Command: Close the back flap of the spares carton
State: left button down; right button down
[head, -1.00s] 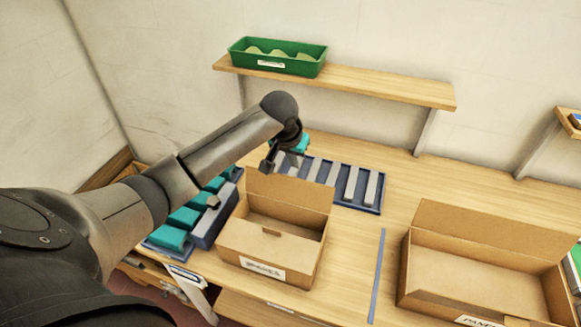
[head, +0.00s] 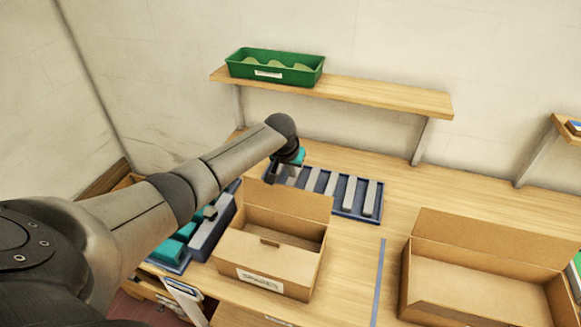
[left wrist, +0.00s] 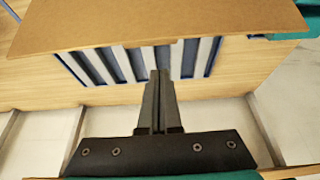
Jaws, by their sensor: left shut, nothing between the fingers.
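The spares carton (head: 262,262) is an open brown box with a label on its front, left of centre on the bench. Its back flap (head: 290,199) stands up, leaning slightly backward. My left gripper (head: 272,178) is just behind the flap's left part, its fingertips partly hidden by the flap. In the left wrist view the back flap (left wrist: 165,24) is a brown panel across the top. The shut, empty fingers of the left gripper (left wrist: 158,78) point toward its edge, and a small gap shows between them. My right gripper is not in view.
A blue tray (head: 372,216) with grey bars lies behind the carton. Teal blocks (head: 170,251) stand to its left, under my arm. A second open carton (head: 470,290) is at right, past a blue strip (head: 379,275). A shelf (head: 385,103) with a green bin (head: 250,68) hangs above.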

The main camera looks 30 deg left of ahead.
aim_at(287, 198)
pick_arm(q)
jog(key=shift+s+d+r+p, duration=0.1)
jog(key=shift+s+d+p, duration=0.1)
jog(key=shift+s+p, duration=0.6)
jog(key=shift+s+d+r+p, duration=0.15)
jog(key=shift+s+p, duration=0.3)
jog(key=shift+s, duration=0.5)
jog(key=shift+d, duration=0.1)
